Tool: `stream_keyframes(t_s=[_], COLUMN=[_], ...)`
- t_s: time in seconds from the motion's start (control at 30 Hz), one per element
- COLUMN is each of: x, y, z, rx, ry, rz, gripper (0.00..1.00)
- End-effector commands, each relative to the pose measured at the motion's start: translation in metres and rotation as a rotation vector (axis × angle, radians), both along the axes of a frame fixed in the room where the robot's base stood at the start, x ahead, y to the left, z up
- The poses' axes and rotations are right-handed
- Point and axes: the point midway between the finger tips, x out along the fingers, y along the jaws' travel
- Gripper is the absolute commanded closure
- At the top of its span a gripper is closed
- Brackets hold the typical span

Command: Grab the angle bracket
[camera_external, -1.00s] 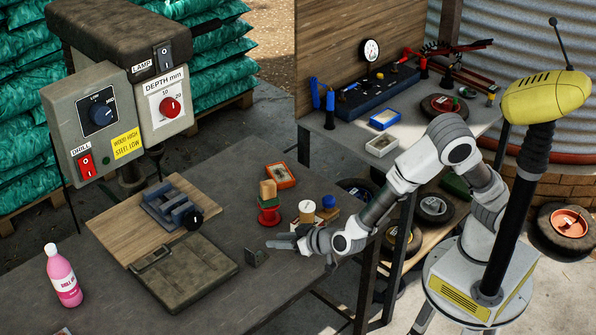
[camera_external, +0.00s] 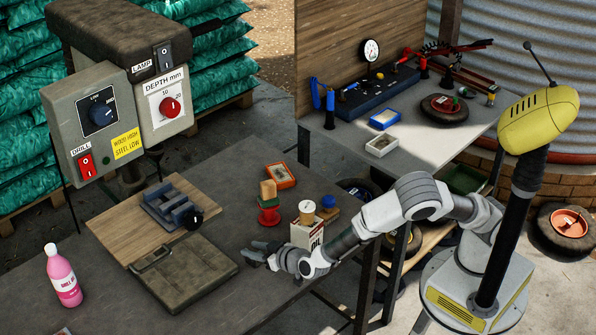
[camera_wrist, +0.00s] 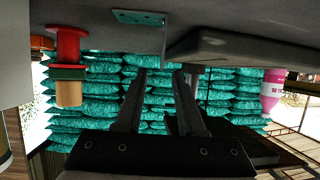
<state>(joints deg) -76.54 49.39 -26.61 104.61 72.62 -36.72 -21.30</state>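The angle bracket (camera_wrist: 138,18) shows in the wrist view as a small grey-green metal plate with holes, at the top edge on the dark bench top (camera_wrist: 100,12). This view looks upside down. My gripper (camera_wrist: 160,74) has its two dark fingers apart, with nothing between them. In the external view my gripper (camera_external: 257,250) is low over the bench's near right part. It covers most or all of the bracket there, so I cannot make the bracket out.
A dark case (camera_external: 195,272) lies left of my gripper. A white oil carton (camera_external: 306,236) stands close on the right, and a red spool (camera_external: 268,214) with blocks on it behind. A vise (camera_external: 172,204) and a pink bottle (camera_external: 63,277) are farther left.

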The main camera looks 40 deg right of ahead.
Motion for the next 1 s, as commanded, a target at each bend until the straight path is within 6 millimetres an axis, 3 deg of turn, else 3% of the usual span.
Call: stream_keyframes(t_s=[0.33,0.5,0.73,0.93,1.0], x=[0.031,0.046,0.047,0.047,0.047], y=[0.003,0.005,0.005,0.005,0.005], z=[-0.028,-0.030,-0.029,-0.029,-0.029], rx=[-0.001,-0.001,-0.001,-0.001,-0.001], ry=[0.000,0.000,0.000,0.000,0.000], rz=[-0.001,0.000,0.000,0.000,0.000], gripper=[0.62,0.62,0.62,0.96,1.00])
